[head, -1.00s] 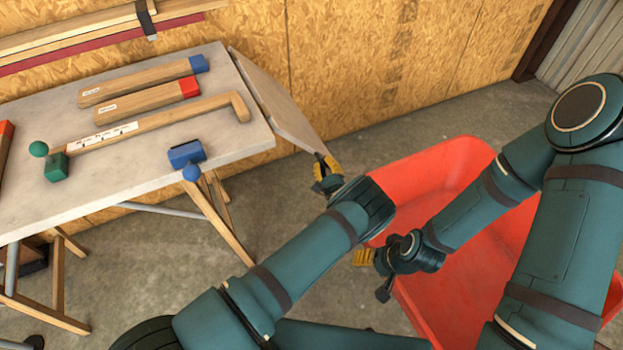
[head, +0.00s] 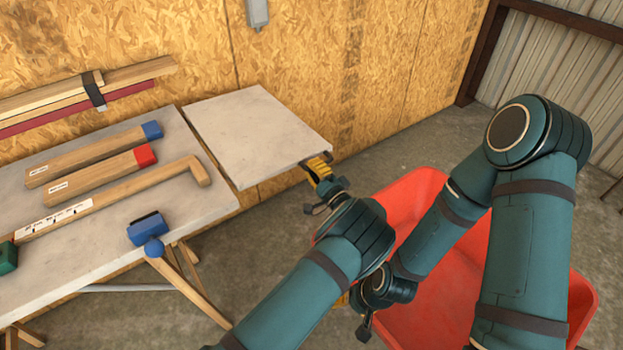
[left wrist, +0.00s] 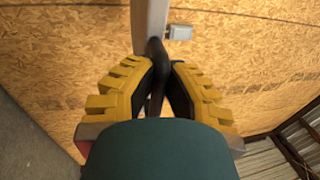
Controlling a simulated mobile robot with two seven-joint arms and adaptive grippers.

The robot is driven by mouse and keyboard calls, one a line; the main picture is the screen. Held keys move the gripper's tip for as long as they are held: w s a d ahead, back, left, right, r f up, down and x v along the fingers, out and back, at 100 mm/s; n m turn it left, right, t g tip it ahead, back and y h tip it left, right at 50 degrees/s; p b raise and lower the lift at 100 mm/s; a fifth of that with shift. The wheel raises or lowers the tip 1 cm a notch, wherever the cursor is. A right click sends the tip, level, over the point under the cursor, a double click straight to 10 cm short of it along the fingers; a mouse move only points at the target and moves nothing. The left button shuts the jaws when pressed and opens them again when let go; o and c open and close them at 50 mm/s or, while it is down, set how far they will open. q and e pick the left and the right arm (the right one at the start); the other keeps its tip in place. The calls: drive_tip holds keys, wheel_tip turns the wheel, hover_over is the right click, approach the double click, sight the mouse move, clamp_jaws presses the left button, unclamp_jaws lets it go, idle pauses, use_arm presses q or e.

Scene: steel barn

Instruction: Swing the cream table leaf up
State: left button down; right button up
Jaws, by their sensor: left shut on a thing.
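The cream table leaf (head: 255,130) extends from the right end of the table (head: 100,250) in the head view. It looks close to level with the tabletop, but I cannot tell whether it is exactly flush.
A red bin (head: 425,190) stands on the floor under my arms. A wooden wall (head: 300,50) stands close behind.

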use_arm(q)
drive_tip(key=shift+r+n, duration=0.5)
drive_tip(key=shift+r, duration=0.05)
drive_tip(key=shift+r+g, duration=0.15)
drive_tip(key=shift+g, duration=0.15)
drive_tip(key=c, duration=1)
unclamp_jaws()
drive_tip(key=shift+s+r, duration=0.1)
